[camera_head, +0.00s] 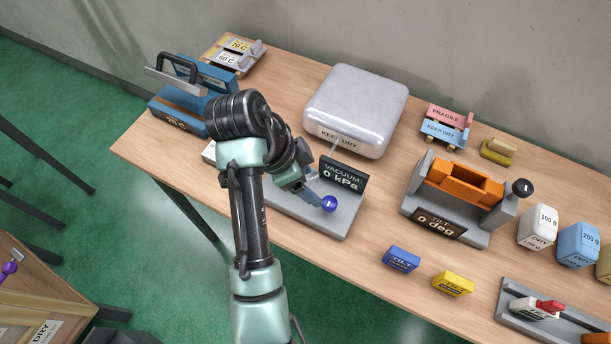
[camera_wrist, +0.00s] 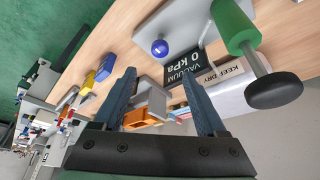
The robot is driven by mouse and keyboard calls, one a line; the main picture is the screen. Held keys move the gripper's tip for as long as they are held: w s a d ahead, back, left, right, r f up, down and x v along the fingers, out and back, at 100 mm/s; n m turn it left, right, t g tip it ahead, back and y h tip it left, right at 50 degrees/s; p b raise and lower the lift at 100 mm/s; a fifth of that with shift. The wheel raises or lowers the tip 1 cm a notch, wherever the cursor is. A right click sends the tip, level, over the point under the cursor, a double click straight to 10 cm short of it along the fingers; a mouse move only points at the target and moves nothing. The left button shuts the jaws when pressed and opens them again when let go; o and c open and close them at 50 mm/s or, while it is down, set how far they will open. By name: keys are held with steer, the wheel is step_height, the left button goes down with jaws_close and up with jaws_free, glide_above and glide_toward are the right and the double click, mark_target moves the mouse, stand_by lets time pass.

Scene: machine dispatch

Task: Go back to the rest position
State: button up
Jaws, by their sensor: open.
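My gripper (camera_wrist: 168,102) is open in the wrist view, with two blue-grey fingers apart and nothing between them. In the head view my arm reaches over the table, and my gripper (camera_head: 313,200) shows close to a blue ball knob (camera_head: 329,204) on the vacuum station. The wrist view shows the knob (camera_wrist: 160,47) beyond the fingers and apart from them. The vacuum station's grey base (camera_head: 343,222) carries a black sign (camera_head: 343,176) reading 0 kPa. Part of the station is hidden behind my arm.
A silver KEEP DRY case (camera_head: 356,105) stands behind the station. A blue press-like device (camera_head: 183,100) is left of my arm. An orange tilt fixture (camera_head: 460,185), a blue block (camera_head: 401,259), a yellow block (camera_head: 453,284) and weights (camera_head: 541,224) are to the right.

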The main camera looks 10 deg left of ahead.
steer(key=shift+s+a+r, duration=0.1)
steer(key=shift+a+r, duration=0.1)
steer(key=shift+r, duration=0.45)
